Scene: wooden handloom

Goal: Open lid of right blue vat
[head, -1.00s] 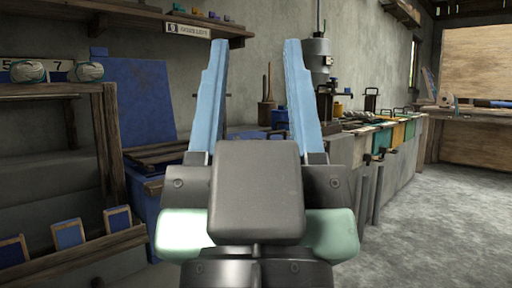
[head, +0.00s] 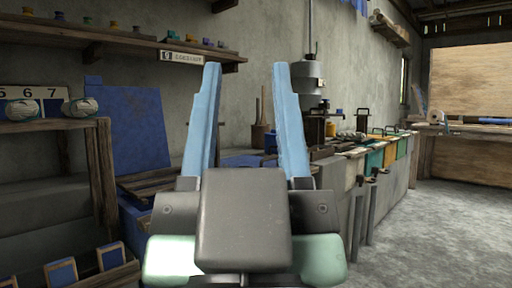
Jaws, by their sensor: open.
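My gripper (head: 242,70) is open and empty, its two pale blue fingers pointing up and apart in the middle of the picture. Behind it at left stands an upright blue panel (head: 123,130), which looks like a raised vat lid. Below it is a blue vat (head: 131,218) with dark wooden boards at its top, partly hidden by my gripper. A flat blue surface (head: 243,158) shows between the fingers, farther back; it may be the right vat's lid, but my gripper hides most of it. I see no contact between the fingers and any vat.
A wooden rack (head: 105,180) with blue framed pieces stands at left. A wall shelf (head: 110,35) runs above. A counter (head: 385,190) with coloured lids and handles extends to the right. The grey floor (head: 445,225) at right is clear.

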